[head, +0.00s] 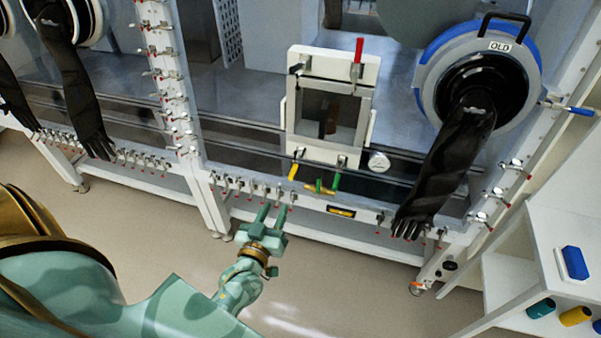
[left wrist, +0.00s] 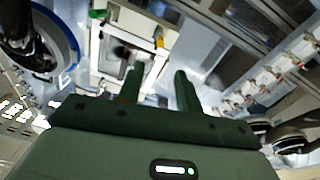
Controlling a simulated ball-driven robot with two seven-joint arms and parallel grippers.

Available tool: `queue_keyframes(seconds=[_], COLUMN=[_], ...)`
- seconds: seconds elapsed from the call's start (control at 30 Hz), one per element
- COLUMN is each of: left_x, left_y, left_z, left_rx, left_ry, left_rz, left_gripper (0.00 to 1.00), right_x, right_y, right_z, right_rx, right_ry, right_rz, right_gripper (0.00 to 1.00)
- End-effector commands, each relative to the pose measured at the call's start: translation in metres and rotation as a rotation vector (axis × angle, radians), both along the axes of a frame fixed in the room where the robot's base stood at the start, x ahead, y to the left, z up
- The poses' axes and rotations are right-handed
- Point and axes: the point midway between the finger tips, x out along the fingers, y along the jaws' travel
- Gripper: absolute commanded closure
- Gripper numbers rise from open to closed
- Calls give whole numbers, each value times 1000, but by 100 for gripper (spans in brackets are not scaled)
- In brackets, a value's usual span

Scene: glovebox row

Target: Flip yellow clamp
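The yellow clamp (head: 293,171) sits at the lower left corner of the white hatch frame (head: 333,154), its yellow handle hanging down with a slight tilt to the left. In the left wrist view the yellow clamp (left wrist: 160,41) shows small, beyond the fingers. My left gripper (head: 272,212) is below and a little left of the clamp, apart from it. Its two green fingers are spread with nothing between them; they also show in the left wrist view (left wrist: 159,88). My right gripper is in neither view.
A green-handled clamp (head: 337,181) hangs right of the yellow one; a red-handled clamp (head: 358,50) stands upright at the hatch's top right. A yellow-green valve (head: 319,188) sits just below. A black glove (head: 450,165) hangs at right. The floor in front is clear.

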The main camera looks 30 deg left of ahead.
Motion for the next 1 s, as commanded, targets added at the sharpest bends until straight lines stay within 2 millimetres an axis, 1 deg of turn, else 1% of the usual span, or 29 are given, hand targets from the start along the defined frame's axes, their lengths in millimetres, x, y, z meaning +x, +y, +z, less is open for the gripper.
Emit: queue_keyframes(seconds=[0.03,0.17,0.3,0.5,0.6,0.7,0.83,1.0], left_x=[9,40,76,118,133,141,146,146], left_y=[2,9,17,27,30,32,33,33], left_z=[-3,-5,-6,-6,-6,-4,-2,-1], left_rx=[0,0,-1,0,0,0,-1,-1], left_ry=[-1,-2,1,2,4,5,5,5], left_rz=[-1,-1,-1,0,-1,-1,-1,-1], left_gripper=[65,65,65,65,65,65,65,65], right_x=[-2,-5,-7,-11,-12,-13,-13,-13], right_y=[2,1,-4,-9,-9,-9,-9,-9], right_z=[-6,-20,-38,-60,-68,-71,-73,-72], right_rx=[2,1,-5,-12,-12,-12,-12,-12], right_ry=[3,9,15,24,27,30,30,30], right_rz=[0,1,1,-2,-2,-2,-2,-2], right_gripper=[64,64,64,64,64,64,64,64])
